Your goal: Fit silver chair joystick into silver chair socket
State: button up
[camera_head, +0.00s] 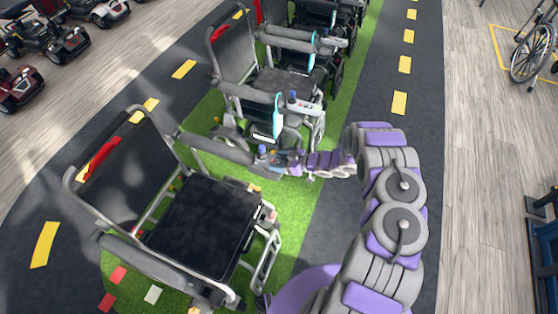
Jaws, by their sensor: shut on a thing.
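The silver chair (203,228) stands nearest, with a black seat and back and a silver frame. My gripper (280,162) reaches in from the right and is shut on the silver chair joystick (263,151), a small dark unit with a blue knob. The joystick is upright at the front end of the chair's far armrest (215,148). I cannot tell whether it touches the armrest. The socket cannot be made out; it may be hidden by the joystick and my gripper.
A second power chair (280,80) with its own joystick (292,97) stands just behind, close to my gripper. More chairs line up beyond it. Red scooters (62,48) are at the upper left, a wheelchair (533,48) at the upper right. The dark lane (335,215) right of the chairs has free room.

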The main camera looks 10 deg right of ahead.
jog(key=shift+f+b, duration=0.95)
jog(key=shift+f, duration=0.5)
jog(key=shift+f+b, duration=0.15)
jog(key=shift+b, duration=0.25)
dwell(0.6)
jog(key=o, duration=1.7)
jog(key=shift+c, duration=0.2)
jog(key=shift+d, duration=0.1)
jog(key=p+v, duration=0.3)
jog(key=v, duration=1.4)
jog(key=shift+s+d, duration=0.1)
